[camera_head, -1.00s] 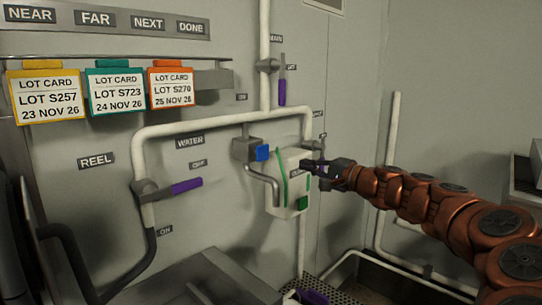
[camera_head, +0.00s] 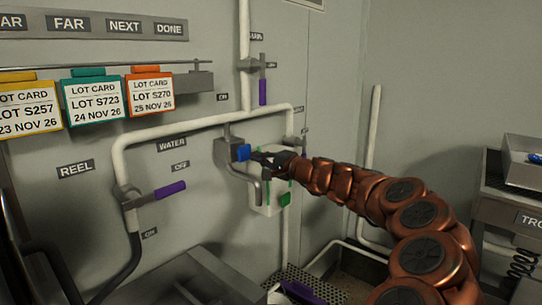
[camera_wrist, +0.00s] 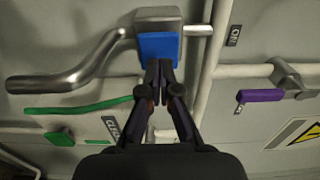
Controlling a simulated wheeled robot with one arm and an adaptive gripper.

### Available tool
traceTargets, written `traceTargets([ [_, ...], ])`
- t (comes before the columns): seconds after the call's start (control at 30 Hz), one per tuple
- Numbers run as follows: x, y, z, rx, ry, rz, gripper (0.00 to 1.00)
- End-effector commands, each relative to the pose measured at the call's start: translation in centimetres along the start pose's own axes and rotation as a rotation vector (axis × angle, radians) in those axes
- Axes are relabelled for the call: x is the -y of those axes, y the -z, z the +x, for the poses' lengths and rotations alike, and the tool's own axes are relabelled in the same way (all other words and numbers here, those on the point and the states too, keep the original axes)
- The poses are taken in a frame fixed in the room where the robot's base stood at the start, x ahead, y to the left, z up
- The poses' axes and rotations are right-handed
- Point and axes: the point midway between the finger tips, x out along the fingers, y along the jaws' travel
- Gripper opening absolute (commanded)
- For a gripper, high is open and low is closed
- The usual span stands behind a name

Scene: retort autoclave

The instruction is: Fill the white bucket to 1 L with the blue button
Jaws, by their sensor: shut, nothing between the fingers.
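The blue button (camera_head: 243,153) sits on a grey wall fitting with a curved metal spout (camera_head: 250,182). My gripper (camera_head: 256,156) is shut and empty, its fingertips at the blue button. In the wrist view the closed tips (camera_wrist: 158,66) overlap the lower edge of the blue button (camera_wrist: 158,46); whether they press it I cannot tell. A pale object (camera_head: 276,293) shows at the bottom edge below the spout, mostly cut off; it may be the white bucket. Its inside and any water level are hidden.
A white wall box with green parts (camera_head: 268,195) is beside the spout, partly behind my gripper. Pipes with purple-handled valves (camera_head: 170,190) line the wall. A sink basin (camera_head: 350,275) lies below, with a trolley (camera_head: 515,210) at right.

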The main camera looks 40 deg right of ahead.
Motion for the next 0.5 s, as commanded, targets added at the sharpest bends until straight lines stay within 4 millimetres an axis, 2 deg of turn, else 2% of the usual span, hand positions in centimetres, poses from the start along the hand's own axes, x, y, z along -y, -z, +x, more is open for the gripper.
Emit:
traceTargets([
  [0.1,0.1,0.0,1.5,0.000,-0.003,0.002,0.00],
  [0.2,0.1,0.1,2.2,-0.002,-0.002,-0.001,0.00],
  [0.5,0.0,0.1,2.8,-0.002,0.000,-0.001,0.00],
])
